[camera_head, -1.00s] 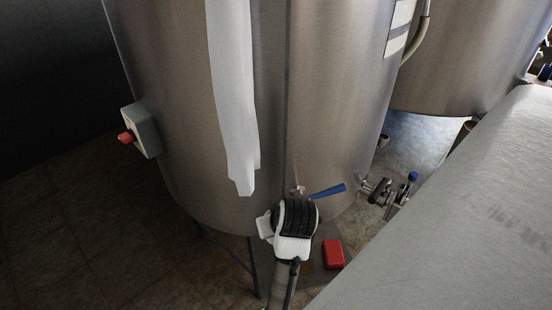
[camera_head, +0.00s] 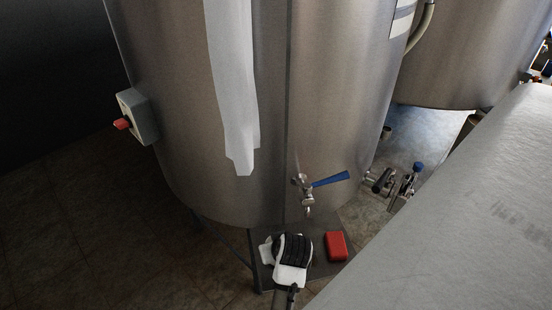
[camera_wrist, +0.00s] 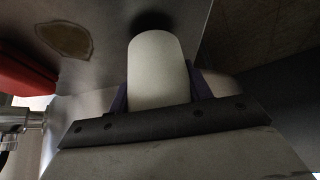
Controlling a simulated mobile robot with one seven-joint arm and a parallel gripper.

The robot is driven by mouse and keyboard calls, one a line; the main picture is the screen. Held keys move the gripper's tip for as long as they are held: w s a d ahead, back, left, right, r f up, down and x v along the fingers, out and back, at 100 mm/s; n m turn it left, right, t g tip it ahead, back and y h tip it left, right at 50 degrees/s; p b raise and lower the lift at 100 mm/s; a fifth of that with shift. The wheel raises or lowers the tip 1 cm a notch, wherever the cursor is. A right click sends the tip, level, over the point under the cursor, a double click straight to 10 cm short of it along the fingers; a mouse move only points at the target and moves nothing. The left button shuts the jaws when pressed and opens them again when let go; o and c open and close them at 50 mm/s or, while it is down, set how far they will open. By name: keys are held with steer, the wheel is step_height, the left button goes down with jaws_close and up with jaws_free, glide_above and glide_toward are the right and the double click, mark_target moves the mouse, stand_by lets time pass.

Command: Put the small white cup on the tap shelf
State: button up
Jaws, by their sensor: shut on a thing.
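The small white cup (camera_wrist: 157,68) shows pale and smooth in the wrist view, between the two dark fingers of my gripper (camera_wrist: 160,92), which is shut on it. In the head view my gripper (camera_head: 291,262) is over the left part of the dark tap shelf (camera_head: 320,268), below and left of the tap (camera_head: 306,192). I cannot make out the cup for certain there. The shelf surface also shows in the wrist view (camera_wrist: 105,55) beyond the cup. Whether the cup's base touches the shelf cannot be told.
A red block (camera_head: 336,247) lies on the shelf right of my gripper. The tap has a blue lever (camera_head: 330,179) and juts from the steel tank (camera_head: 180,120). A brownish stain (camera_wrist: 65,40) marks the shelf. A pale surface (camera_head: 450,230) fills the right.

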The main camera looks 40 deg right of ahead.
steer(key=shift+f, duration=0.5)
steer(key=shift+f, duration=0.2)
steer(key=o, duration=1)
steer(key=shift+s+r, duration=0.15)
steer(key=shift+r, duration=0.35)
steer(key=v, duration=1.1)
steer(key=shift+a+r+b, duration=0.15)
steer(key=shift+b, duration=0.15)
